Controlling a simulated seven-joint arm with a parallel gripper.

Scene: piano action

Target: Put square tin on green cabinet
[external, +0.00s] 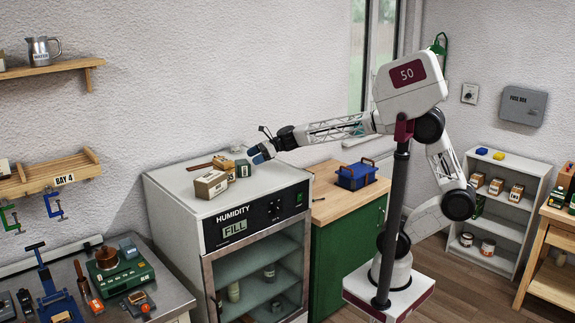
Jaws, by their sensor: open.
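My gripper (260,145) is open, above and just right of the green tin. Nothing shows between its fingers, and I cannot tell whether it touches anything. The green cabinet (345,245) with a wooden top (325,205) stands right of the humidity cabinet, its top slightly lower. A blue toolbox (356,176) with brown handles sits on that top.
A larger tan box (210,185) and a smaller tan box (223,164) crowd the tin's left side. A flat brown strip (199,167) lies behind them. The front left of the green cabinet's top is mostly clear. A white shelf (505,200) stands at the right.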

